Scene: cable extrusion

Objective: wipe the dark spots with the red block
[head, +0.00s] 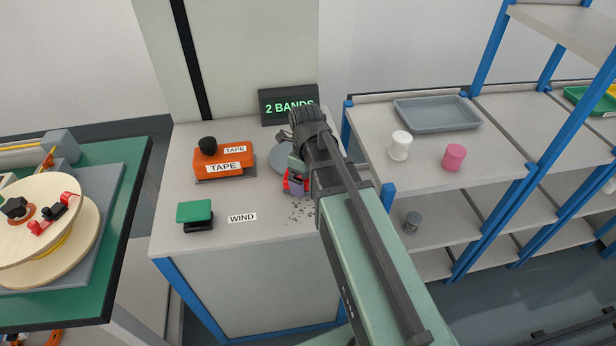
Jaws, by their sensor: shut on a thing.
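The dark spots (297,213) are a scatter of small specks on the grey cabinet top, at its right side near the front edge. My gripper (294,181) is just behind the spots, low over the top, and is partly hidden by my own arm. It is shut on the red block (286,182), of which only small red parts show beside the fingers. I cannot tell whether the block touches the surface. More spots may be hidden under my arm.
An orange TAPE unit (223,163), a green-topped button (195,213) and a WIND label (242,218) occupy the cabinet top (177,240). A grey disc (284,158) and a "2 BANDS" display (289,105) are behind. A shelf (375,125) stands right, a reel bench (125,180) left.

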